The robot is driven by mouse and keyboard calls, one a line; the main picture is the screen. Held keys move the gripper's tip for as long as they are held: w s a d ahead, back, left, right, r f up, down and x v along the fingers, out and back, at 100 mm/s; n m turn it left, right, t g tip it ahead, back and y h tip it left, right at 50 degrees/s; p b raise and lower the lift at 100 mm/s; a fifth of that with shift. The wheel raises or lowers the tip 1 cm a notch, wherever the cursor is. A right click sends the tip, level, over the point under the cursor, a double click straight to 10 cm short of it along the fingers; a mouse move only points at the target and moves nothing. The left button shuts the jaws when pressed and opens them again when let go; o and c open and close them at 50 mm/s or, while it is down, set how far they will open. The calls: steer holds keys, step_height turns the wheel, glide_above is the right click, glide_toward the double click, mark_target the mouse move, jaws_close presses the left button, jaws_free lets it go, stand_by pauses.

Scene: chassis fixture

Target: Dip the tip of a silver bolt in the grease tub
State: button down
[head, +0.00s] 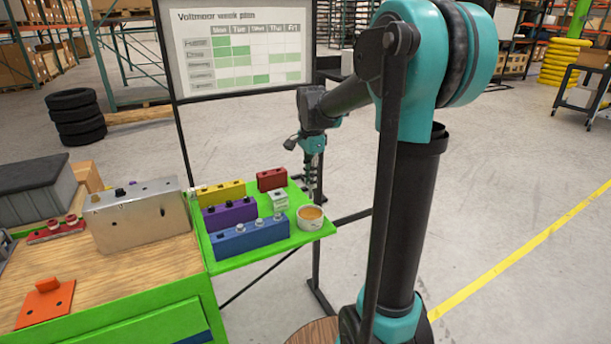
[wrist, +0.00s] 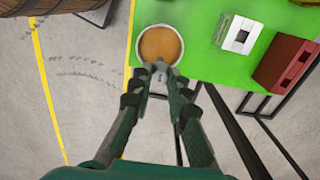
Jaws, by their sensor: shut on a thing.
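The grease tub (head: 311,224) is a round white cup with orange-brown grease, standing at the right corner of the green shelf. In the wrist view the tub (wrist: 161,31) is just ahead of my fingertips. My gripper (head: 312,184) points down above the tub in the head view. In the wrist view my gripper (wrist: 160,72) is shut on a small grey thing, apparently a silver bolt (wrist: 161,65), at the tub's near rim. The fingers hide most of it, and I cannot tell whether its tip touches the grease. Other silver bolts stand in the blue block (head: 250,238).
Purple (head: 230,215), yellow (head: 221,193) and red (head: 272,179) blocks and a small white block (head: 278,201) share the green shelf (head: 237,262). A metal chassis box (head: 138,216) and an orange bracket (head: 45,305) are on the wooden bench to the left. A board stands behind.

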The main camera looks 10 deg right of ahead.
steer(key=shift+f, duration=2.3)
steer(key=shift+f, duration=0.15)
steer(key=shift+f, duration=1.55)
steer(key=shift+r, duration=0.1)
steer(key=shift+r, duration=3.2)
